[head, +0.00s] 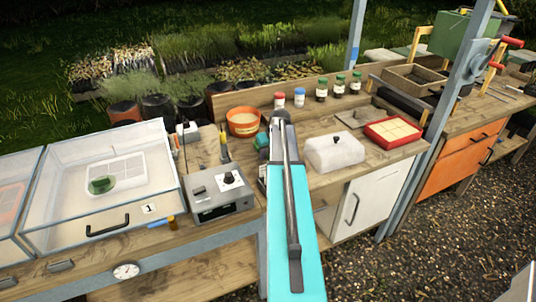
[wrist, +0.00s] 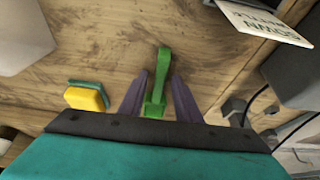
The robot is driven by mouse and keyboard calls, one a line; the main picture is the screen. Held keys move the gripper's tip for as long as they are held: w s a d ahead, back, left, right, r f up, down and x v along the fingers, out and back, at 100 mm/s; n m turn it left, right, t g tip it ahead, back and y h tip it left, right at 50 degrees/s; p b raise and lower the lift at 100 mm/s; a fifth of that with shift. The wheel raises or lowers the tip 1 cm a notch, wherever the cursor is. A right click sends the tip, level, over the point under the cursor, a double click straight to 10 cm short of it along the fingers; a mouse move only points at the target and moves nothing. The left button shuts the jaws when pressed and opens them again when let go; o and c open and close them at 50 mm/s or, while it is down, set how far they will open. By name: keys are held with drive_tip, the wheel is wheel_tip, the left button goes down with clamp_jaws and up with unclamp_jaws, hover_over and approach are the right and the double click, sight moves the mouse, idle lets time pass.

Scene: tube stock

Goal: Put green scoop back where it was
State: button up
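In the wrist view, a green scoop (wrist: 163,62) shows between the two dark purple fingers of my gripper (wrist: 159,76), over the wooden bench top. Its narrow end points away from the gripper and its wider end is near the finger bases. Gaps show between the fingers and the narrow part. I see no clear grip on it, and whether it touches the wood is hard to tell. In the head view my teal arm reaches over the bench and hides the scoop and the fingers.
A yellow and green sponge (wrist: 86,97) lies left of the gripper. A lettered sign (wrist: 262,22) is at upper right. On the bench (head: 318,182) are an orange bowl (head: 243,121), a grey control box (head: 217,192), a white lidded box (head: 334,152), a red tray (head: 393,132) and several bottles.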

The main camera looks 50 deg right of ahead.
drive_tip(key=shift+r, duration=0.2)
drive_tip(key=b+v, duration=0.2)
drive_tip(key=v, duration=1)
idle(0.6)
drive_tip(key=shift+f, duration=0.1)
